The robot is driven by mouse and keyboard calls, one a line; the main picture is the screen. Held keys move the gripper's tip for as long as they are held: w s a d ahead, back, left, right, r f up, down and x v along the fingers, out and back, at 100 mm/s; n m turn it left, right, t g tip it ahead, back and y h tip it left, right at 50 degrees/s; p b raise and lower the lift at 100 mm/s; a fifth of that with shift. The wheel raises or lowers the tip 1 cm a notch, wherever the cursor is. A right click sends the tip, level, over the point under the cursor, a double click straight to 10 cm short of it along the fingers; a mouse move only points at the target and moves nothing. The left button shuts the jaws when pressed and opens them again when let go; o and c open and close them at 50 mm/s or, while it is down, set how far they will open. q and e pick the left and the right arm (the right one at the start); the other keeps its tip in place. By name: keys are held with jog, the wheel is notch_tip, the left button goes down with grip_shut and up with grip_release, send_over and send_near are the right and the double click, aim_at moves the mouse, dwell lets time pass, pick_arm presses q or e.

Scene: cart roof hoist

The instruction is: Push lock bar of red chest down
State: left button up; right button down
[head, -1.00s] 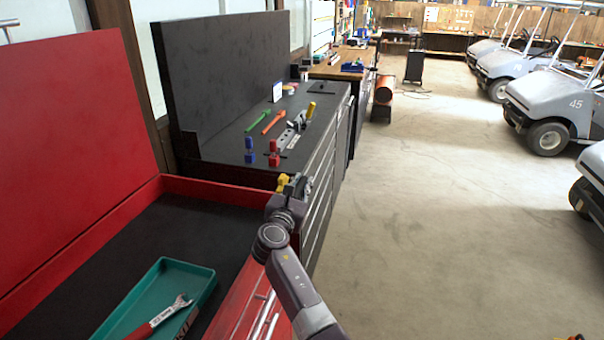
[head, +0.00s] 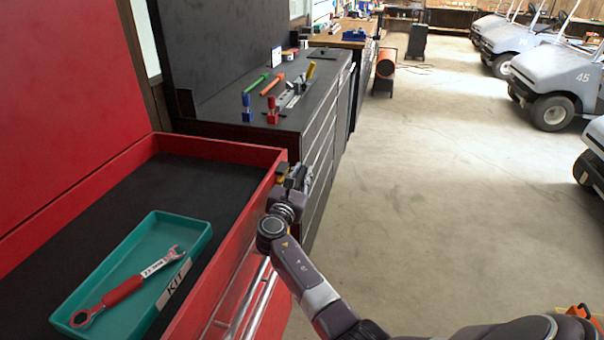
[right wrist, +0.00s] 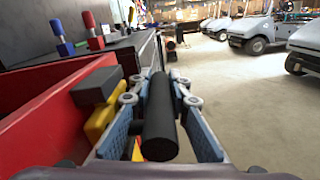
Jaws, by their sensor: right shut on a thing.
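The red chest (head: 215,148) stands open at the left, its lid raised. At its far right corner is a yellow bracket (right wrist: 100,122) with a black block (right wrist: 96,86) on it, beside the chest wall in the right wrist view. A black cylindrical grip (right wrist: 159,125), which looks like the lock bar's handle, lies between the fingers of my right gripper (right wrist: 157,88). The gripper is shut on it; it also shows in the head view (head: 296,178), outside the chest's corner. How the bar joins the bracket is hidden. My left gripper is out of view.
A teal tray (head: 62,318) with a red-handled wrench (head: 125,288) lies in the chest. A dark workbench (head: 225,110) with tools and blue and red clamps adjoins beyond. Open floor (head: 420,190) lies to the right, with parked carts (head: 550,85) farther off.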

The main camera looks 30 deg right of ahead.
jog(key=shift+s+f, duration=0.1)
jog(key=shift+f, duration=0.25)
jog(key=c, duration=2.1)
grip_release()
jog(key=shift+a+r, duration=0.1)
jog(key=v, duration=1.1)
jog(key=shift+s+a, duration=0.25)
jog(key=shift+a, duration=0.1)
